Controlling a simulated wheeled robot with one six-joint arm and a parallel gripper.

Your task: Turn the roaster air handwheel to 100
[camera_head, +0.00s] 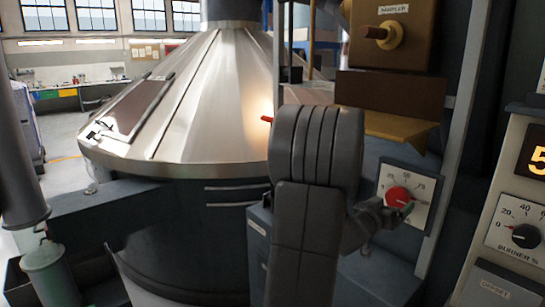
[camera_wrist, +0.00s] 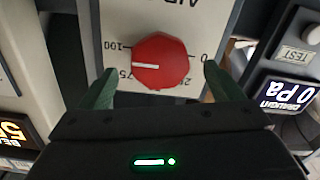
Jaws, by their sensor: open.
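The air handwheel is a red knob (camera_head: 398,196) on a pale dial plate (camera_head: 426,186) at the right in the head view. In the wrist view the red knob (camera_wrist: 165,50) sits upper centre on its plate (camera_wrist: 190,20), with a partly cut-off "AIR" label. Its white pointer line points left, between the 75 and 100 marks. My gripper (camera_wrist: 158,70) is open, with one green-grey finger on each side of the knob; whether they touch it I cannot tell. In the head view my gripper (camera_head: 386,212) is at the knob's lower side and hides part of the dial.
A brown sampler box (camera_head: 395,40) with a knob and a tan chute (camera_head: 400,126) are above the dial. A burner panel (camera_head: 510,215) stands at the right. The metal cone-topped vessel (camera_head: 200,95) fills the left. A draught display (camera_wrist: 288,93) is at right in the wrist view.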

